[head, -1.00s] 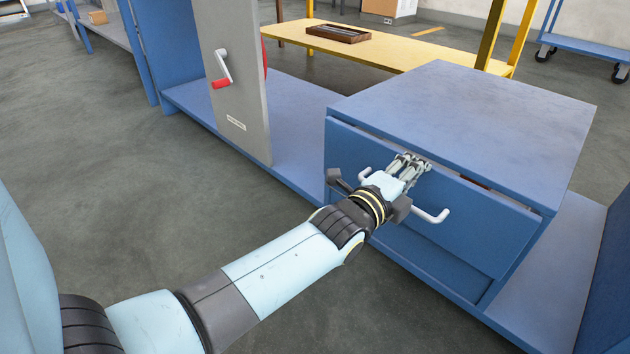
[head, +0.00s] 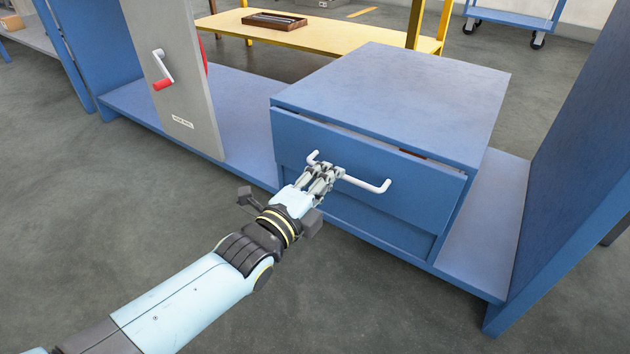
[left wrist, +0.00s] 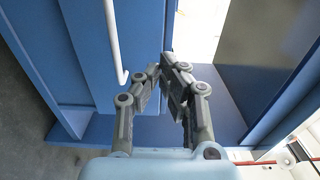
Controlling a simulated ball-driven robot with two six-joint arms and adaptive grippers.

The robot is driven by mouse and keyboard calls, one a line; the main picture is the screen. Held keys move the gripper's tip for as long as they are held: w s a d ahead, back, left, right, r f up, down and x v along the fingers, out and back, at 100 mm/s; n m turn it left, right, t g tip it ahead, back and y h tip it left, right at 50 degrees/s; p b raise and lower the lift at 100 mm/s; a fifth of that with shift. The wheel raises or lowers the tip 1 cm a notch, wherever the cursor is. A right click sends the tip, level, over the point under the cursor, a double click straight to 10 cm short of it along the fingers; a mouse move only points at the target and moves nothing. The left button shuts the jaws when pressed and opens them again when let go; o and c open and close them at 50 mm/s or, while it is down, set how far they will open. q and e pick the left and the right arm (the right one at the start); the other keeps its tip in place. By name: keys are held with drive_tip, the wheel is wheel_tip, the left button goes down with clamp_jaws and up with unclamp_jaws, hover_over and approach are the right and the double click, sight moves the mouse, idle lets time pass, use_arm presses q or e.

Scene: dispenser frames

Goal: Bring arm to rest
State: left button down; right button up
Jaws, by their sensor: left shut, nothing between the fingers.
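My left gripper (head: 326,174) is in front of the blue drawer cabinet (head: 400,95), close to the white bar handle (head: 365,184) of the upper drawer (head: 425,188). In the head view its fingers overlap the handle. In the left wrist view my left gripper (left wrist: 166,75) has its fingertips together and empty, and the white handle (left wrist: 112,42) stands to the left of them, apart. The upper drawer is slightly ajar, with a dark gap along its top edge. My right gripper is in neither view.
A grey panel with a red-handled crank (head: 163,72) stands left of the cabinet on the blue shelf (head: 240,120). A yellow table (head: 340,38) with a brown tray (head: 275,21) is behind. A tall blue panel (head: 570,150) rises at right. The floor at left is clear.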

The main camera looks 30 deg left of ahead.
use_arm(q)
drive_tip(key=shift+s+a+p, duration=0.15)
drive_tip(key=shift+s+p, duration=0.25)
drive_tip(key=shift+s, duration=1.45)
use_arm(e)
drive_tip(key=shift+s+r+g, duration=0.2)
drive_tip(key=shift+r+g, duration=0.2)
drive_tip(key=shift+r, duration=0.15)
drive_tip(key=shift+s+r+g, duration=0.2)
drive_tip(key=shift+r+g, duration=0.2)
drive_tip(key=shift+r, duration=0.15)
